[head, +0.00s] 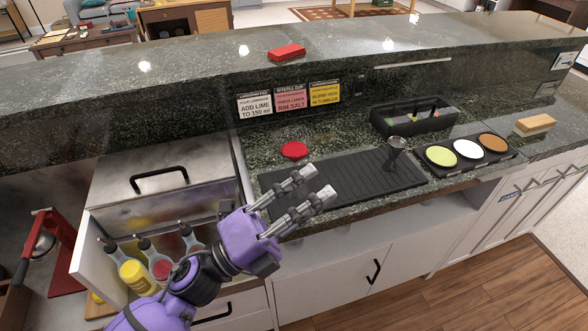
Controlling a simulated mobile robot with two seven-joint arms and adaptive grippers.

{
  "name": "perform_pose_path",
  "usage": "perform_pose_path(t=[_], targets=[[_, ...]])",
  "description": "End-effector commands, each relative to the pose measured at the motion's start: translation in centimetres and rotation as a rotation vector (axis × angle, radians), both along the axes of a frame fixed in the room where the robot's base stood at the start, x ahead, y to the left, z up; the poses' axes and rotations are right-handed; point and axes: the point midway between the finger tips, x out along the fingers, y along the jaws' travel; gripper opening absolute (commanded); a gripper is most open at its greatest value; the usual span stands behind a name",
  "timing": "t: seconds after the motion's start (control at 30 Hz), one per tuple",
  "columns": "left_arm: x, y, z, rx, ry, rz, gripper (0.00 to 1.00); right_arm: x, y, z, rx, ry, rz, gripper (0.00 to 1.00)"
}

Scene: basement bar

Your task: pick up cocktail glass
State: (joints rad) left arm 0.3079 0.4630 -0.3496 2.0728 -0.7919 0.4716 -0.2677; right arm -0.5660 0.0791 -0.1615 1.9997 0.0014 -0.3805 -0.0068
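I cannot make out a clear cocktail glass in the head view. A small dark, shiny, hourglass-shaped cup (395,150), which looks like a jigger, stands upright at the right end of the black ribbed mat (345,187). My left gripper (318,181) comes in from the lower left. Its two fingers are parted with nothing between them, and they show in front of the mat's left part, to the left of the cup. My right gripper is not in view.
Behind the mat are a red round object (295,151) and a black caddy (414,116). A tray of three coloured discs (467,150) and a sponge-like block (534,125) sit to the right. Bottles (134,275) stand lower left beside a steel lidded bin (160,180). A raised granite ledge (200,75) runs behind.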

Motion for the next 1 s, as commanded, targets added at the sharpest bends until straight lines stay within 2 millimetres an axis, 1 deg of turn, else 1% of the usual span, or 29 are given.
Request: perform_pose_path(t=[0.03, 0.1, 0.17, 0.2, 0.27, 0.3, 0.37, 0.4, 0.47, 0.53, 0.57, 0.6, 0.67, 0.7, 0.8, 0.9, 1.0], targets=[[-1.1, -2.1, 1.3, 0.084, -0.161, -0.087, 0.35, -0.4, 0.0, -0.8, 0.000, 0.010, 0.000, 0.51], [-3.0, -4.4, 2.5, 0.202, -0.382, -0.197, 0.35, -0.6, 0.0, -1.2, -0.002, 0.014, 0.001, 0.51], [-4.6, -5.8, 2.6, 0.309, -0.568, -0.289, 0.35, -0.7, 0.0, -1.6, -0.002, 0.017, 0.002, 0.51], [-5.4, -6.5, 2.4, 0.382, -0.689, -0.345, 0.35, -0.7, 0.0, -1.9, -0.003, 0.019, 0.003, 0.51], [-6.3, -7.1, 1.8, 0.497, -0.868, -0.428, 0.35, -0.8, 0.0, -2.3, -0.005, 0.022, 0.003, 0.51], [-6.6, -7.3, 1.1, 0.578, -0.986, -0.479, 0.35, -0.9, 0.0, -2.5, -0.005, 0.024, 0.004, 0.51], [-6.5, -7.0, 0.0, 0.707, -1.154, -0.554, 0.35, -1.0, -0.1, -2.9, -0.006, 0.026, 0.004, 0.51], [-6.0, -6.6, -0.7, 0.797, -1.262, -0.600, 0.35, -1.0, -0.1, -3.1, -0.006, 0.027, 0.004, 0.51], [-4.8, -5.6, -1.6, 0.940, -1.415, -0.664, 0.35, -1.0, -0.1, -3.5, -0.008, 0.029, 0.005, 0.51], [-2.6, -4.0, -2.1, 1.119, -1.579, -0.728, 0.35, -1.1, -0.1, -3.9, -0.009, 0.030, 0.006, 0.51], [-1.5, -3.2, -2.1, 1.202, -1.642, -0.752, 0.35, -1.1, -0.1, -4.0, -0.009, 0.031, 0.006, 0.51], [0.1, -2.0, -1.9, 1.313, -1.718, -0.780, 0.35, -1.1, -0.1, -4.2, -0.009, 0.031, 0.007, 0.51], [2.5, -0.1, -1.1, 1.477, -1.811, -0.814, 0.35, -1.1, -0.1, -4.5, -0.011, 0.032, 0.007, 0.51], [4.0, 1.1, -0.3, 1.579, -1.857, -0.830, 0.35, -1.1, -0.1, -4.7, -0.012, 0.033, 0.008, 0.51], [7.0, 3.8, 2.0, 1.798, -1.928, -0.851, 0.35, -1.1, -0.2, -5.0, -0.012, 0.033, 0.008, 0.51], [8.7, 5.6, 4.1, 1.947, -1.957, -0.855, 0.35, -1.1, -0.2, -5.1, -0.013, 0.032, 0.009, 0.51], [9.6, 6.5, 5.0, 2.021, -1.964, -0.857, 0.35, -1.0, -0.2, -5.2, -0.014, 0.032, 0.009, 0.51]])
